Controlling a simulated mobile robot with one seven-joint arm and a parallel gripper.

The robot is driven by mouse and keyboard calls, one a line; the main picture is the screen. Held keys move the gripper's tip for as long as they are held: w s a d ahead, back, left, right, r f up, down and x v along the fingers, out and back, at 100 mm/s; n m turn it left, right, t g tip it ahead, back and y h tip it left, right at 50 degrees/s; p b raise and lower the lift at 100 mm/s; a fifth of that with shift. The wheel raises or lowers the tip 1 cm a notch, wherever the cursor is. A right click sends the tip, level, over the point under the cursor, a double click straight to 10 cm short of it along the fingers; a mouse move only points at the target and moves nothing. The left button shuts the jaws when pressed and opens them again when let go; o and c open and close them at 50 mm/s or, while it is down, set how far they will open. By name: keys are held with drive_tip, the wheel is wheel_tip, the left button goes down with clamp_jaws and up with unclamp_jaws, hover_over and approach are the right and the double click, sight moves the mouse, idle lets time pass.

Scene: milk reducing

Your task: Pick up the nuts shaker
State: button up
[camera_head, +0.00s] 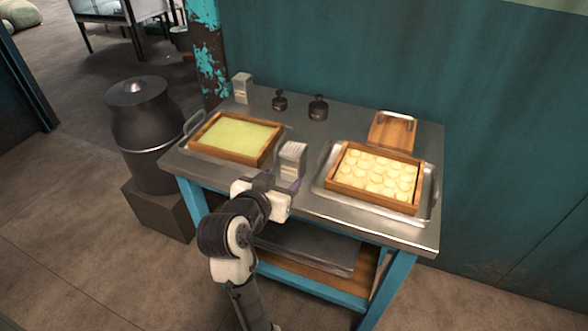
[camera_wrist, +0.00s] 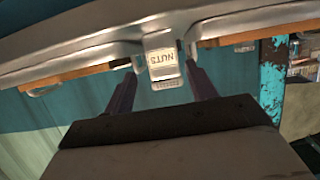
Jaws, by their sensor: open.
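The nuts shaker is a small pale grey box with a ridged top (camera_head: 291,160). It stands upright near the front edge of the metal table, between the two trays. In the wrist view, which looks upside down, its "NUTS" label (camera_wrist: 162,58) faces me. My gripper (camera_head: 280,181) is at the front of the table, close to the shaker. In the wrist view its two dark fingers (camera_wrist: 161,74) are spread, with the shaker lined up in the gap between their tips. I cannot tell whether the tips reach past its front face. Neither finger visibly presses on it.
A wooden frame of yellow-green filling (camera_head: 236,137) lies left, and a tray of round pale pieces (camera_head: 375,178) lies right. Behind are a second shaker (camera_head: 242,88), two dark weights (camera_head: 318,108) and a wooden board (camera_head: 392,131). A dark milk can (camera_head: 146,130) stands left of the table.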

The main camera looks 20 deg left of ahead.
sight(289, 168)
drive_tip(key=p+x, duration=0.1)
drive_tip(key=x, duration=0.8)
drive_tip(key=shift+w+r, duration=0.1)
drive_tip(key=shift+r, duration=0.1)
drive_tip(key=shift+c, duration=0.2)
drive_tip(key=shift+a, duration=0.1)
drive_tip(key=c, duration=0.7)
drive_tip(key=shift+c, duration=0.4)
drive_tip(key=shift+r, duration=0.2)
